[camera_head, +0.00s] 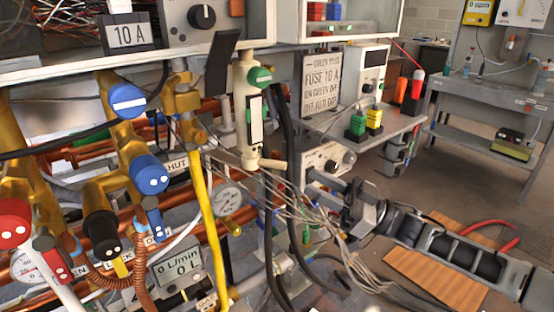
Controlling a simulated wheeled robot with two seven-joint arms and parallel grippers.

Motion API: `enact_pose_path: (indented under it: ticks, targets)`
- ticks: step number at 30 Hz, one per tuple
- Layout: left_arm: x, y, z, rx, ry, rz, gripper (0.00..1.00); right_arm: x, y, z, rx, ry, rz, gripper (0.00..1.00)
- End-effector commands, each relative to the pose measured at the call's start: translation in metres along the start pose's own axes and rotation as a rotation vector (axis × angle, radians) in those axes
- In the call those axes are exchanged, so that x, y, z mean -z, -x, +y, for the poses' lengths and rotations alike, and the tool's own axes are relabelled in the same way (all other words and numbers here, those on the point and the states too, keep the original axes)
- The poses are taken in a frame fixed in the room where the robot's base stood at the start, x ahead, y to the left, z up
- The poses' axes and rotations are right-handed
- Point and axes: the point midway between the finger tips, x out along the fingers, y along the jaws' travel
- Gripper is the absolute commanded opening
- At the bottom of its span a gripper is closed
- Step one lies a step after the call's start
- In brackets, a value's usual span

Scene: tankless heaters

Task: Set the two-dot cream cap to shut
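I cannot pick out a cream cap with two dots for certain. A cream upright body (247,125) in the middle carries a green cap (260,77) and has a short cream stub (272,163) at its foot. A label reading "HUT" (177,163) is partly hidden behind the blue cap. My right gripper (338,206) is right of and below the cream stub, clear of it, with its fingers apart and nothing seen between them. My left gripper is not in view.
Loose beige wires (300,205) and black hoses (284,130) run between the pipes and my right gripper. A grey shelf (395,126) stands behind the gripper.

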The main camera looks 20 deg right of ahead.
Motion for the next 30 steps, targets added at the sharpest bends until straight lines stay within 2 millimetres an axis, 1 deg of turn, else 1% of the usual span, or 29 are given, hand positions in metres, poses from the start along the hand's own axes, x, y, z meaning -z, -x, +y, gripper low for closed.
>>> enact_pose_path:
  ticks: [1, 6, 9, 12, 18, 26, 27, 29, 30]
  targets:
    - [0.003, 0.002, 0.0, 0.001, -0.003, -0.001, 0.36, 0.003, -0.014, 0.0, 0.002, 0.001, 0.004, 0.36]
    - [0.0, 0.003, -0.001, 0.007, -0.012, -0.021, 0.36, 0.003, -0.05, 0.0, 0.002, 0.0, 0.003, 0.36]
    - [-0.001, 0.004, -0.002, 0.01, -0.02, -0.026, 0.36, 0.002, -0.068, 0.0, 0.001, -0.001, 0.003, 0.36]
    - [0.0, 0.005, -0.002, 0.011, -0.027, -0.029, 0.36, 0.001, -0.081, 0.0, 0.0, 0.0, 0.001, 0.36]
    - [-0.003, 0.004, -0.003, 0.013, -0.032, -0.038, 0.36, -0.001, -0.093, 0.0, -0.001, 0.0, -0.001, 0.36]
    - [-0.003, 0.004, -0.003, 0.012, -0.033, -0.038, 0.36, -0.001, -0.093, 0.0, -0.001, 0.0, -0.002, 0.36]
    - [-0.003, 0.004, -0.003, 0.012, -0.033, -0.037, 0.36, -0.001, -0.093, 0.0, -0.001, 0.0, -0.002, 0.3]
    - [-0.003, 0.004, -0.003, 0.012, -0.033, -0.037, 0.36, -0.001, -0.093, 0.0, -0.001, 0.0, -0.002, 0.14]
    - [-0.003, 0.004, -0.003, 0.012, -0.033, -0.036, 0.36, -0.001, -0.093, 0.0, -0.001, 0.0, -0.002, 0.03]
